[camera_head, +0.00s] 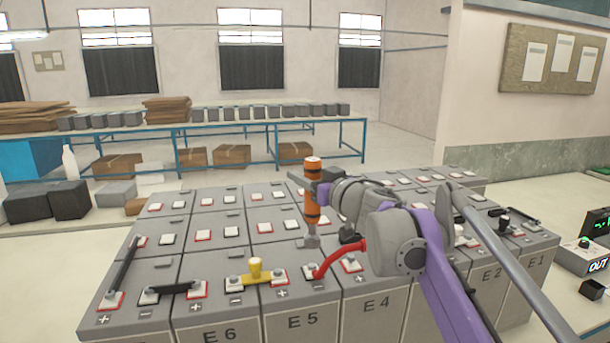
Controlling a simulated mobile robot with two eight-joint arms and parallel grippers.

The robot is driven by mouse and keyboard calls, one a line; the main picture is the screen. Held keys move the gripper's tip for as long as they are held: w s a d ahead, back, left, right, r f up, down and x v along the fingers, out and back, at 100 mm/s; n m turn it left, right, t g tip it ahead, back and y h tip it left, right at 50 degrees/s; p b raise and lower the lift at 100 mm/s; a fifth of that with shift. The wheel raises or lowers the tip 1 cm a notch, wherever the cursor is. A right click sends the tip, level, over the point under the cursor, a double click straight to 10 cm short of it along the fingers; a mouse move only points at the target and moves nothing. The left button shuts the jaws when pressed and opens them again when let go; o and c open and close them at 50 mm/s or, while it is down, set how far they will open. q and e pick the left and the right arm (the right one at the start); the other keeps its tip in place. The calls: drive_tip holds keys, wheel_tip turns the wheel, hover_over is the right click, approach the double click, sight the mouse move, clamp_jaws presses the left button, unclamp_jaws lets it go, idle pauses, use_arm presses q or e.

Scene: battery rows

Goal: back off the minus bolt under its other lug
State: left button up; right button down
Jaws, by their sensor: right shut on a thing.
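My right gripper (318,191), on a purple arm, is shut on an upright orange tool (313,165) with black bands. The tool's grey lower end (311,241) is above the battery tops, behind the red cable (343,256); I cannot tell whether it touches a bolt. The red cable has one lug at the E5 minus post (312,274) and curves up right, its far end partly hidden by my arm. My left gripper is not in view.
Grey batteries stand in close rows with many raised posts. Black links (180,289) and a long dark bar (126,262) lie at the left. A box marked OUT (583,259) stands at the right. A blue-framed bench (215,127) stands behind.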

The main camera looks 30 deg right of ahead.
sight(306, 194)
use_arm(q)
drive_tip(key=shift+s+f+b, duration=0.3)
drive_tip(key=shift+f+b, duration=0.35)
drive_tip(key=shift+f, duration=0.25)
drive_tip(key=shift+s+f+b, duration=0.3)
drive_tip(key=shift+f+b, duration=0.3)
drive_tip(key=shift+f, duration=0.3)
use_arm(e)
drive_tip(key=shift+f, duration=2.35)
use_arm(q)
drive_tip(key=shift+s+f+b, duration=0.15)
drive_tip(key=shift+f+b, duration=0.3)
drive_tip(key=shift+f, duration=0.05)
use_arm(e)
drive_tip(key=shift+f, duration=0.85)
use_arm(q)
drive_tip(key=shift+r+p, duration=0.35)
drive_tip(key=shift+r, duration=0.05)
use_arm(e)
drive_tip(key=shift+r, duration=0.45)
